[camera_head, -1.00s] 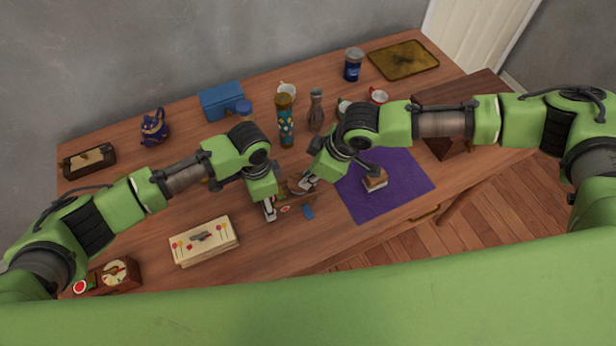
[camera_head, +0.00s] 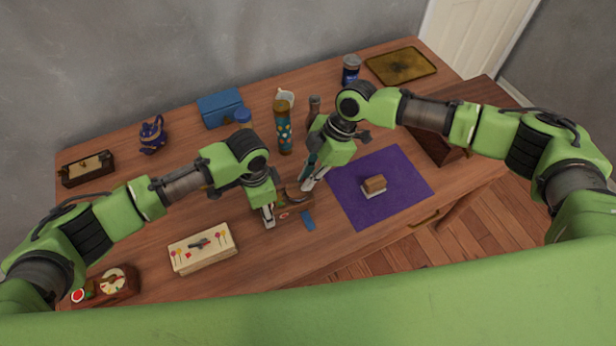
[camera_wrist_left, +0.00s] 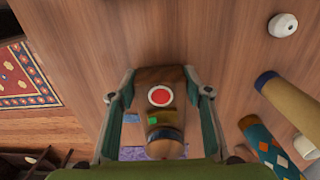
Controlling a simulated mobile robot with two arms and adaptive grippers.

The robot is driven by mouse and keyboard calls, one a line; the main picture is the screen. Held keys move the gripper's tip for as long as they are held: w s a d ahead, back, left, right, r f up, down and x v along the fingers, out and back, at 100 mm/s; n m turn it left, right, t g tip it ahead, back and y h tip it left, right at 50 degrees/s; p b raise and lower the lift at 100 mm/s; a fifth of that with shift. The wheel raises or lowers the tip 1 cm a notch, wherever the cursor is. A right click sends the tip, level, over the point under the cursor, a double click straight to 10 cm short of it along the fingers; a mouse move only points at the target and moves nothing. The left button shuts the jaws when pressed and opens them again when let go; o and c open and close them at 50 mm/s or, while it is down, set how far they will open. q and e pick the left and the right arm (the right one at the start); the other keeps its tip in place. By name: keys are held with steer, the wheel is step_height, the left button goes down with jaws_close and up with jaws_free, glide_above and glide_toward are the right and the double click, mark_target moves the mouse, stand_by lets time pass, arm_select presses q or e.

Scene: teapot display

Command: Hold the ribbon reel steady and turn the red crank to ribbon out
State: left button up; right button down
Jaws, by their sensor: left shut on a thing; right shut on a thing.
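The ribbon reel (camera_head: 292,205) is a small brown wooden unit near the front middle of the table, with a blue ribbon (camera_head: 308,221) lying at its right front. In the left wrist view the reel (camera_wrist_left: 150,76) shows a red disc and a green patch between my left fingers. My left gripper (camera_head: 268,215) is shut on the reel at its left side. My right gripper (camera_head: 309,184) is shut at the reel's far right side. The red crank is hidden there by the fingers.
A purple cloth (camera_head: 352,205) with a brown block (camera_head: 374,185) lies to the right. A cream box (camera_head: 203,250) stands front left. A patterned cylinder (camera_head: 284,130), a blue box (camera_head: 220,107) and a teapot (camera_head: 152,135) stand behind. The table's front edge is close.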

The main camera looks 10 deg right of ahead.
steer(key=shift+d, duration=0.1)
stand_by(0.3)
steer(key=c, duration=2.1)
jaws_free()
steer(key=shift+r, duration=0.15)
steer(key=v, duration=1.1)
steer(key=shift+w+d+r, duration=0.1)
steer(key=shift+r, duration=0.25)
arm_select(q)
steer(key=o, duration=1.5)
steer(key=shift+r, duration=0.1)
